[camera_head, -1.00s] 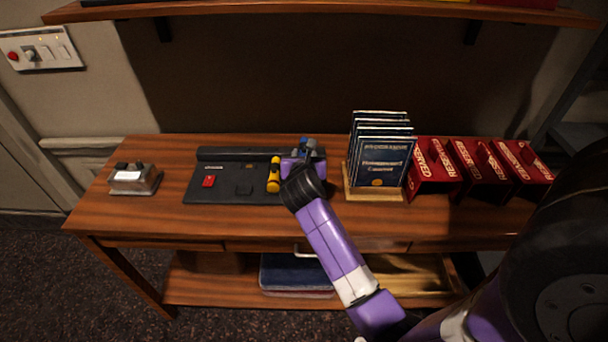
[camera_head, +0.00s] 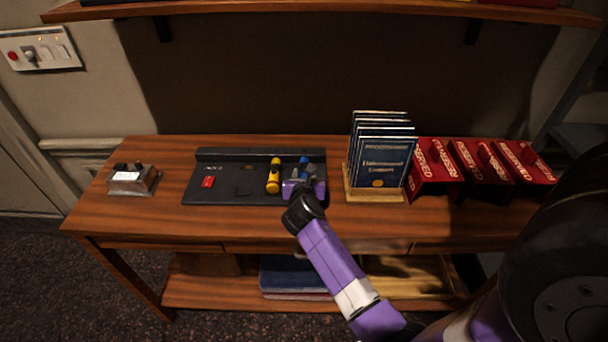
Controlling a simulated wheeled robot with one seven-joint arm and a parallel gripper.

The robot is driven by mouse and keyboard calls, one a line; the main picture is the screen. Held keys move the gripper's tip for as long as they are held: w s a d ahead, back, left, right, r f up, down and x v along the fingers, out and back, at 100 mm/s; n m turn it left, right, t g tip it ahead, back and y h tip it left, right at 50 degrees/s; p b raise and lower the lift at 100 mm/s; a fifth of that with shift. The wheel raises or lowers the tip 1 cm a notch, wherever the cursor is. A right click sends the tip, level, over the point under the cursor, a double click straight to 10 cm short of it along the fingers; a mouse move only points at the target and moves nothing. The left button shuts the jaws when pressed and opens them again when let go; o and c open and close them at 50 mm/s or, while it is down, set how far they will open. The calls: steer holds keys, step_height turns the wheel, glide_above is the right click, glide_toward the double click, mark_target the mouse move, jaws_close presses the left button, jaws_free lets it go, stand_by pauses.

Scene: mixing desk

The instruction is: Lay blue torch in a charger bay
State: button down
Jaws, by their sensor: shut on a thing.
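The blue torch (camera_head: 304,161) shows only at its top end, just beyond my gripper (camera_head: 303,180). My gripper is shut on it, and my fingers and wrist hide the rest of the torch. The torch is over the right part of the dark charger base (camera_head: 215,186), low or touching it; I cannot tell which. A yellow torch (camera_head: 273,176) lies lengthwise on the charger, just left of my gripper. The left part of the charger holds a small red patch (camera_head: 208,182) and an empty-looking square recess (camera_head: 243,190).
A rack of blue programmes (camera_head: 383,165) stands right of the charger, close to my gripper. Several red reserved signs (camera_head: 470,165) stand further right. A small metal box (camera_head: 133,179) sits at the left. The desk front left of centre (camera_head: 190,225) is clear.

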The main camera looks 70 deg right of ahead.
steer(key=c, duration=1)
jaws_free()
steer(key=shift+f, duration=0.1)
steer(key=shift+o, duration=0.2)
steer(key=shift+a+r, duration=0.1)
steer(key=shift+r, duration=0.1)
steer(key=v, duration=1.2)
steer(key=shift+s+f, duration=0.1)
